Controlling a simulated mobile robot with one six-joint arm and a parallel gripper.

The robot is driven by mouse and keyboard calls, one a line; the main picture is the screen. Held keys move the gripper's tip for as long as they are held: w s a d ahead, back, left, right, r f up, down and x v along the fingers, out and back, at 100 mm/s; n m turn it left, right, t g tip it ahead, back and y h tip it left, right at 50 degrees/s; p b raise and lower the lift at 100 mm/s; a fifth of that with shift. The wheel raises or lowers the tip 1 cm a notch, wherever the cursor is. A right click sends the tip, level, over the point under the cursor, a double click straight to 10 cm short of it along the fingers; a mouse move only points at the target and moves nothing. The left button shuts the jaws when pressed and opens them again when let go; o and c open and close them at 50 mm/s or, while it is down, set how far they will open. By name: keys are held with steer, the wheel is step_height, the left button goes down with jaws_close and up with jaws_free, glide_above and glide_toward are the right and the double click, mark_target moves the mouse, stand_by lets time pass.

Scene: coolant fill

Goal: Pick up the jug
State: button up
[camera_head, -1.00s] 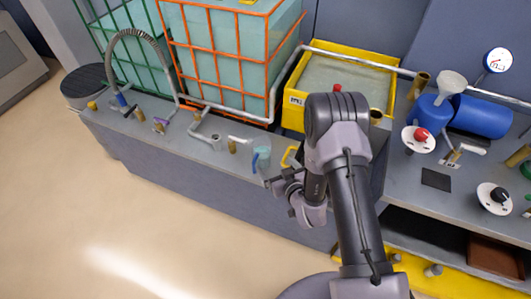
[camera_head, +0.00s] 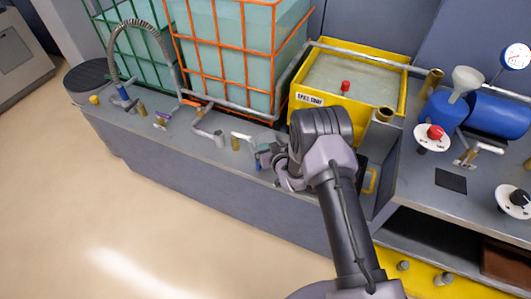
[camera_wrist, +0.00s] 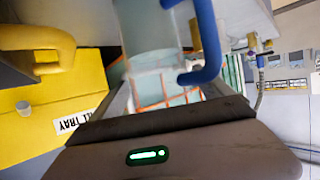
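The jug (camera_wrist: 145,28) is a clear, pale vessel with a thick blue handle (camera_wrist: 207,40); in the wrist view it is close ahead, at the top centre. In the head view the jug (camera_head: 264,156) stands on the grey bench near its front edge, partly hidden by my gripper (camera_head: 276,167). In the wrist view my gripper (camera_wrist: 168,88) is open, its fingers spread to either side below the jug's body. I cannot tell whether either finger touches the jug.
A yellow spill tray (camera_head: 308,99) stands behind my arm. An orange-caged tank (camera_head: 235,50) stands behind the jug. Pipes and a white-handled valve (camera_head: 240,137) are just left of the jug. A yellow handle (camera_head: 370,181) is right of my wrist.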

steer(key=c, duration=1.6)
step_height(320, 180, up, 10)
steer(key=p, duration=0.3)
steer(key=shift+p, duration=0.35)
steer(key=shift+c, duration=0.2)
